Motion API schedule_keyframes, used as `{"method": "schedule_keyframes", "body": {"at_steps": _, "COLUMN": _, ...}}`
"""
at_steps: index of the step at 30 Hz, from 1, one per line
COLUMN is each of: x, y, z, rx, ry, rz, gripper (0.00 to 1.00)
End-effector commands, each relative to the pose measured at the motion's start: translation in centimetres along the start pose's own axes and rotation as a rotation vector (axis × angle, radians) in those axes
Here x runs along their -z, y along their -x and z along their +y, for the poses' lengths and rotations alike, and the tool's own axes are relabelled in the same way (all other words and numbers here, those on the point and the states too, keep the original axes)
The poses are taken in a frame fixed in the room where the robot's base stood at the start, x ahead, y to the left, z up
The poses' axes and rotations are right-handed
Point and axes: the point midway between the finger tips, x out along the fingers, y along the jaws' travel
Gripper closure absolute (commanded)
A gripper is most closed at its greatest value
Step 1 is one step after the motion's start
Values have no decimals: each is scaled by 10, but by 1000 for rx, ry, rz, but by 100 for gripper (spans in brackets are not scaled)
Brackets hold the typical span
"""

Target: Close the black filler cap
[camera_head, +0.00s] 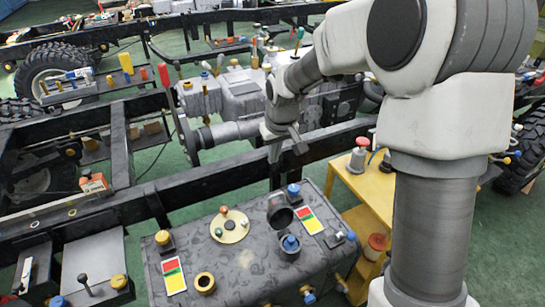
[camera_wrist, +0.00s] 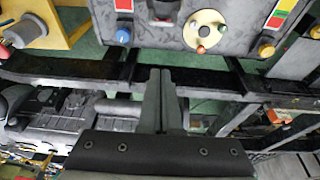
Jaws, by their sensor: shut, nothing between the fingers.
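The black filler cap (camera_head: 279,212) stands raised on top of the dark grey tank (camera_head: 245,265) in the head view, with a round dark filler opening (camera_head: 290,246) just in front of it. The cap looks open. In the wrist view its dark shape (camera_wrist: 163,9) is at the top edge, partly cut off. My gripper (camera_head: 299,145) is shut and empty, above and behind the tank near the black frame rail. In the wrist view its fingers (camera_wrist: 160,73) are together, pointing toward the tank, apart from the cap.
A blue knob (camera_head: 294,189) stands behind the cap. A yellow-and-red label (camera_head: 310,220) is to its right and a cream disc with coloured knobs (camera_head: 230,226) to its left. A black frame rail (camera_head: 230,178) runs behind the tank. A yellow stand (camera_head: 365,185) is at the right.

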Motion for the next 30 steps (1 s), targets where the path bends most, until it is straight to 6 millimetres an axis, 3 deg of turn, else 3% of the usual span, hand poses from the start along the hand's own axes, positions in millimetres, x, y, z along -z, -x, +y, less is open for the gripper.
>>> {"method": "schedule_keyframes", "body": {"at_steps": 3, "x": 5, "y": -24, "z": -4, "rx": 18, "ry": 11, "rz": -8, "gripper": 100}}
{"method": "schedule_keyframes", "body": {"at_steps": 13, "x": 7, "y": -55, "z": -7, "rx": 27, "ry": 16, "rz": -11, "gripper": 100}}
{"method": "schedule_keyframes", "body": {"at_steps": 24, "x": 6, "y": -135, "z": -9, "rx": 27, "ry": 17, "rz": -12, "gripper": 100}}
{"method": "schedule_keyframes", "body": {"at_steps": 30, "x": -16, "y": -124, "z": -7, "rx": 25, "ry": 15, "rz": -8, "gripper": 100}}
